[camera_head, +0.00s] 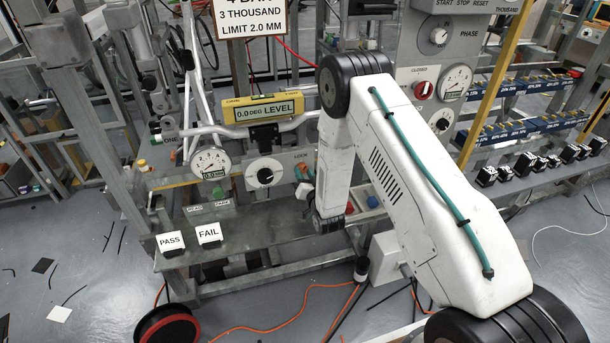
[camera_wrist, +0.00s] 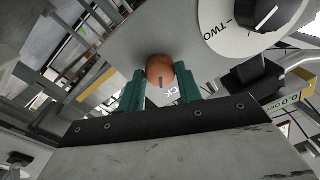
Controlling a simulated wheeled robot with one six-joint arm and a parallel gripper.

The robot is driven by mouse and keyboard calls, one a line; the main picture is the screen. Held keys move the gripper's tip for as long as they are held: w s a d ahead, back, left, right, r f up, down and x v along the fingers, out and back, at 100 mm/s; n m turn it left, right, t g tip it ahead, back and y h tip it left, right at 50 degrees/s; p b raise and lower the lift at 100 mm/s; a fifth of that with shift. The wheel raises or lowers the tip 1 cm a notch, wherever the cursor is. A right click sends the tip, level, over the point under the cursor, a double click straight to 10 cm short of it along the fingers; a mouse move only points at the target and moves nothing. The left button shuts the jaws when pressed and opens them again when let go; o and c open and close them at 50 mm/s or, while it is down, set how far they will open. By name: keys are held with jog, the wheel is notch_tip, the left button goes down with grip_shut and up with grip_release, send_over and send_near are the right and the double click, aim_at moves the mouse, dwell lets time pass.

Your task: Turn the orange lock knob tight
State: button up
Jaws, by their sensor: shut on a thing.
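The orange lock knob (camera_wrist: 160,70) sits on a grey panel, close to the lettering of its label, in the wrist view. My gripper (camera_wrist: 161,82) has its two green fingers on either side of the knob, shut on it. A dark line marks the knob's face. In the head view the orange knob (camera_head: 303,171) shows small at the right of the grey panel (camera_head: 287,165) marked LOCK. My gripper (camera_head: 306,190) is there at the panel, mostly hidden behind my white arm.
A white dial with a black knob (camera_head: 265,174) is left of the lock knob; it looms close in the wrist view (camera_wrist: 262,18). A yellow level display (camera_head: 264,108) reads 0.0 DEG. A round gauge (camera_head: 210,162) and PASS (camera_head: 171,243) and FAIL (camera_head: 209,234) blocks stand further left.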

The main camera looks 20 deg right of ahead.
jog(key=m, duration=0.4)
jog(key=shift+m, duration=0.4)
jog(key=m, duration=0.3)
jog(key=shift+a+m+h, duration=0.1)
jog(key=shift+m+h, duration=0.2)
jog(key=shift+m, duration=0.1)
jog(key=m, duration=0.4)
jog(key=shift+m+h, duration=0.4)
jog(key=m, duration=0.4)
jog(key=shift+m, duration=0.4)
jog(key=o, duration=1)
jog(key=shift+r, duration=0.1)
jog(key=shift+s, duration=0.1)
jog(key=s, duration=0.7)
jog(key=shift+s+a+f, duration=0.1)
jog(key=shift+s+f, duration=0.1)
jog(key=shift+s, duration=0.15)
